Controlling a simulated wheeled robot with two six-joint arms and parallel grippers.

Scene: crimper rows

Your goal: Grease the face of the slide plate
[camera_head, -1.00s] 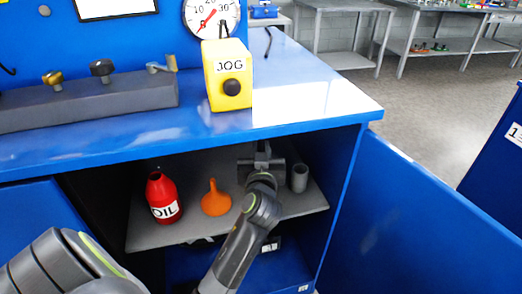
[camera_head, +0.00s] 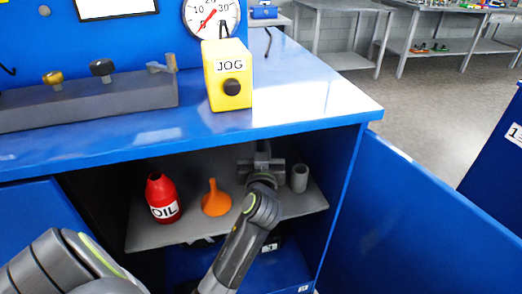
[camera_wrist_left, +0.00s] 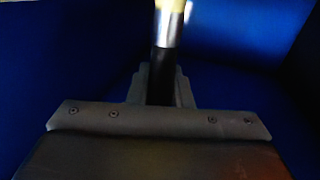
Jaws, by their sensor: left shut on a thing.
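My left gripper (camera_head: 262,152) is over the shelf inside the open blue cabinet, seen from behind and partly hidden by its own wrist. In the left wrist view it is shut on a brush-like tool (camera_wrist_left: 168,35) with a dark handle, a silver band and a pale yellow end. The tool points away from the gripper, and its far end is cut off by the frame's top. I cannot make out the tool in the head view. I cannot identify the slide plate in either view. My right gripper is not in view.
On the grey shelf (camera_head: 150,232) stand a red oil bottle (camera_head: 162,198), an orange funnel (camera_head: 215,200) and a grey tube (camera_head: 299,178), right of the gripper. The blue bench top (camera_head: 300,100) overhangs it, with a yellow JOG box (camera_head: 228,75) on top. An open door (camera_head: 420,220) is right.

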